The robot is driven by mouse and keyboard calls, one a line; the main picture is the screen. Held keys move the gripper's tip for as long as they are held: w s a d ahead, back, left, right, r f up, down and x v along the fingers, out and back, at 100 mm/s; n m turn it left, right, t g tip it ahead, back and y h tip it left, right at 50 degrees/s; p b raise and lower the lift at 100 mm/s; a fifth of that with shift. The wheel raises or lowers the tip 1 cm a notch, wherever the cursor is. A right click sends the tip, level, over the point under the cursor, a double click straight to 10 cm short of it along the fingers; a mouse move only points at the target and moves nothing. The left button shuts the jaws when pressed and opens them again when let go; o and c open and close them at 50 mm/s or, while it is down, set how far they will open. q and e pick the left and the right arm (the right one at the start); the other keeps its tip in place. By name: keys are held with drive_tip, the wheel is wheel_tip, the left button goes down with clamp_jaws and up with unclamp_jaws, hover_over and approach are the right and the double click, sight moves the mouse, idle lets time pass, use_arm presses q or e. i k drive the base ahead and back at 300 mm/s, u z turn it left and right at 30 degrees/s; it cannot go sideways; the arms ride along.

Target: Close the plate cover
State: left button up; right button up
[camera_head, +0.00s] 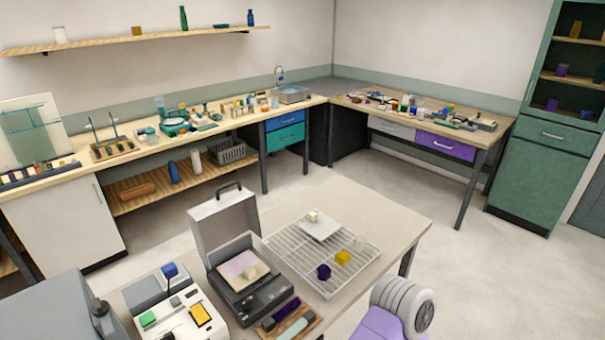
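The plate cover (222,222) is a pale grey box-like lid with a dark handle (228,187) on top. It stands open, raised upright at the back of a dark grey device (266,303) on the near table. The device's top is exposed, with a pale pinkish-yellow plate (232,276) and a small cream lump (250,272) on it.
Left of the device stands a white instrument (182,325) with coloured buttons. A wire rack (300,262) with small blocks lies to its right. A tray with rods (270,330) is in front.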

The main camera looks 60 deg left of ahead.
sight(216, 222)
drive_tip(key=z, duration=0.15)
drive_tip(key=k, duration=1.05)
drive_tip(key=u, duration=1.2)
